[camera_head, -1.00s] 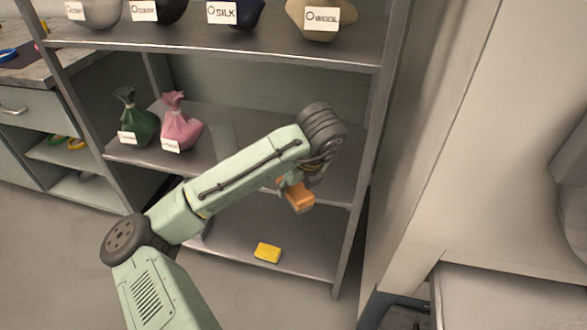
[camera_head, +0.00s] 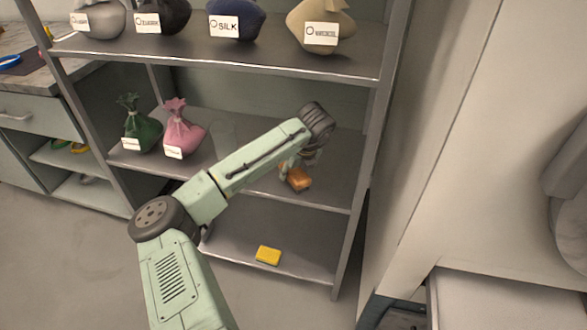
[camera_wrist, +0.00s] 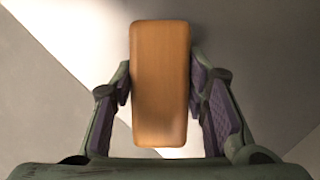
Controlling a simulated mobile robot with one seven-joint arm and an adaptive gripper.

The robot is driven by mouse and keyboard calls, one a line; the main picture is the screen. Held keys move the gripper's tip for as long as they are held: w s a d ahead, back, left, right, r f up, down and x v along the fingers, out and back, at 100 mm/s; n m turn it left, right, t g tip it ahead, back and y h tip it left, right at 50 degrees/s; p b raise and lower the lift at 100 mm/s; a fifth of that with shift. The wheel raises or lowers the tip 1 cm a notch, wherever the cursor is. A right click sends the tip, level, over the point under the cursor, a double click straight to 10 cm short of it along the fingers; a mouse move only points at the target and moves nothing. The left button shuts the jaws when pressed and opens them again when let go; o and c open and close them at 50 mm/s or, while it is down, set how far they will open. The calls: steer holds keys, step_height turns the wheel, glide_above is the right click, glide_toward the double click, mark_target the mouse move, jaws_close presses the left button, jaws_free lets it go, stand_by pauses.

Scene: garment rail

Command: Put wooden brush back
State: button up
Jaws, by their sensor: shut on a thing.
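The wooden brush (camera_head: 299,179) shows as an orange-brown block at the end of my arm in the head view. In the wrist view its smooth wooden back (camera_wrist: 160,82) fills the middle, between the two purple-padded fingers. My gripper (camera_wrist: 163,95) is shut on the brush. In the head view my gripper (camera_head: 290,168) is at the right part of the middle shelf (camera_head: 335,185), mostly hidden behind my wrist. I cannot tell whether the brush touches that shelf. Its bristles are not visible.
A yellow sponge-like block (camera_head: 268,255) lies on the bottom shelf (camera_head: 235,248). A green bag (camera_head: 140,128) and a pink bag (camera_head: 181,132) stand at the middle shelf's left. Labelled bags, one marked SILK (camera_head: 236,22), line the upper shelf. A metal post (camera_head: 362,180) stands right of the brush.

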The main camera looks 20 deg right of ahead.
mark_target(298, 173)
steer(key=o, duration=1.1)
steer(key=shift+f, duration=0.1)
steer(key=v, duration=0.5)
steer(key=shift+d+r+b, duration=0.1)
steer(key=shift+r+b, duration=0.15)
steer(key=shift+b, duration=0.15)
steer(key=s+d+b, duration=0.1)
steer(key=s+d, duration=0.1)
steer(key=s, duration=1)
steer(key=shift+b, duration=0.35)
steer(key=shift+w+f, duration=0.1)
